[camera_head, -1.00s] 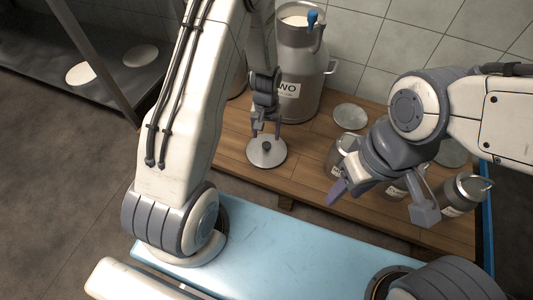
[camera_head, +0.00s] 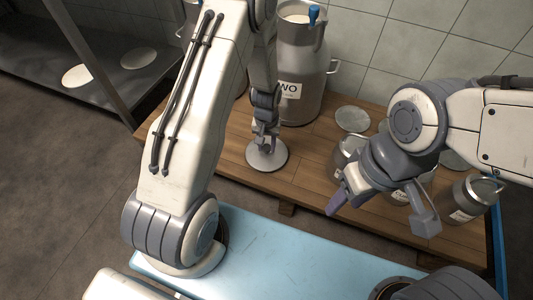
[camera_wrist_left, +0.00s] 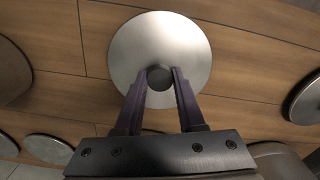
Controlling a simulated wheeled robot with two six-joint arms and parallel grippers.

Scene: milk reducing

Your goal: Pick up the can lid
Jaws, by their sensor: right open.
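The can lid (camera_head: 254,161) is a round grey metal disc with a dark knob at its centre. It appears to lie flat on the wooden bench, in front of the large milk can. It also shows in the left wrist view (camera_wrist_left: 160,38). My left gripper (camera_head: 267,147) is down over the lid. In the left wrist view its two fingers (camera_wrist_left: 160,80) flank the knob closely, one on each side, and look closed on it. My right gripper (camera_head: 383,210) is open and empty, with its fingers wide apart over the bench's right part.
A large milk can (camera_head: 301,65) with a label and a blue-handled tool stands behind the lid. The wooden bench (camera_head: 310,170) is clear just right of the lid.

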